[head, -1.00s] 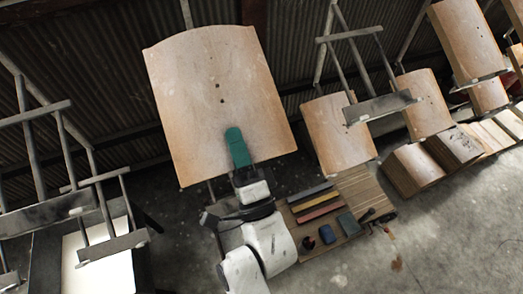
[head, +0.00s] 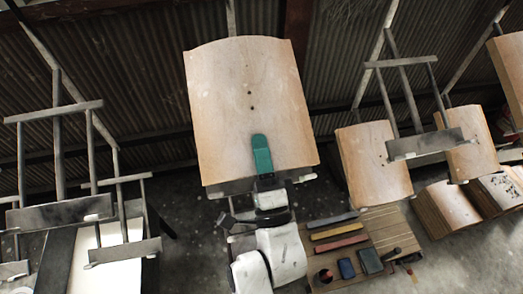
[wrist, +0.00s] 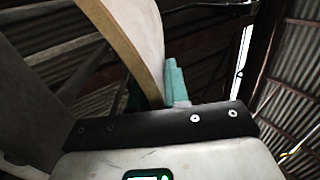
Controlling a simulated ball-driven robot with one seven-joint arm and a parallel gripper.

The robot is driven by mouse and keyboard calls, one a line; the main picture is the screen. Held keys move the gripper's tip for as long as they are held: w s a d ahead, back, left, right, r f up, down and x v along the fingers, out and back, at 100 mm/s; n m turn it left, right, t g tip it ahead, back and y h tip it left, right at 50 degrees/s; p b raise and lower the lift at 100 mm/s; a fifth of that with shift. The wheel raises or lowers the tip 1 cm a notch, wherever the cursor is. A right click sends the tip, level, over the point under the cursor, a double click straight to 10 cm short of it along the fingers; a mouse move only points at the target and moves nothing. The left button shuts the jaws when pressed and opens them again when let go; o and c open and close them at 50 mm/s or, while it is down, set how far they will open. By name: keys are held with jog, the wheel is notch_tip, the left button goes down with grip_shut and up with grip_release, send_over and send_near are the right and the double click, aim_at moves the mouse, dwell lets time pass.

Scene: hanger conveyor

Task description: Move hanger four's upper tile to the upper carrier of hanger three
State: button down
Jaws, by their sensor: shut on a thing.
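A large wooden tile (head: 247,95) with a curved top edge and two small dark holes stands nearly upright in front of me. My gripper (head: 262,155) is shut on its lower edge, with a green finger on the near face. In the wrist view, the tile (wrist: 128,35) shows edge-on beside the pale green finger (wrist: 174,82). A grey carrier plate (head: 222,188) shows behind the tile's bottom edge; I cannot tell whether they touch. The right hanger has an empty upper carrier (head: 425,144). The left hanger has an empty upper carrier (head: 60,214). No hanger numbers show.
Wooden tiles (head: 372,165) stand below and behind the right carrier. A low wooden table (head: 385,225) with coloured bars and small blocks is at lower right. A white panel (head: 88,265) lies under the left hanger. Corrugated wall (head: 150,100) is behind.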

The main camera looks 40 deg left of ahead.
jog(key=shift+w+a+f+b, duration=0.15)
jog(key=shift+w+f+b, duration=0.05)
jog(key=shift+f+b, duration=0.2)
jog(key=shift+w+a+f+b, duration=0.15)
jog(key=shift+f+b, duration=0.95)
jog(key=shift+b, duration=0.2)
jog(key=c, duration=1.1)
grip_release()
jog(key=shift+f, duration=0.15)
jog(key=shift+o, duration=0.3)
jog(key=shift+f, duration=0.45)
jog(key=b+v, duration=0.3)
jog(key=v, duration=0.7)
jog(key=shift+s+d+r+b, duration=0.2)
jog(key=shift+s+b, duration=0.05)
jog(key=shift+b, duration=0.1)
